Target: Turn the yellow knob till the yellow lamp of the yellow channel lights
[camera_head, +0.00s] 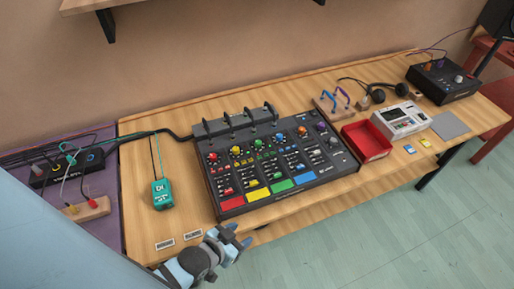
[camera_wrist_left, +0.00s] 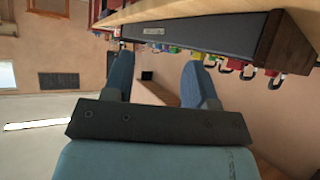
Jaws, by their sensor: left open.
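The black mixer (camera_head: 340,177) lies on the wooden table with rows of coloured knobs and red, yellow, green and blue pads along its front. The yellow knob (camera_head: 235,151) is near the top of the second column from the left, above the yellow pad (camera_head: 258,194). The yellow lamp is too small to make out. My left gripper (camera_head: 237,235) is at the table's front edge, in front of the mixer and apart from it. In the left wrist view its two blue fingers (camera_wrist_left: 160,82) are spread with nothing between them. My right gripper is out of view.
A bar with several clamps (camera_head: 232,124) stands along the mixer's back edge. A teal box (camera_head: 162,194) with a cable lies to its left, a red tray (camera_head: 367,140) to its right. The mixer's side panel (camera_wrist_left: 200,33) shows above my fingers in the wrist view.

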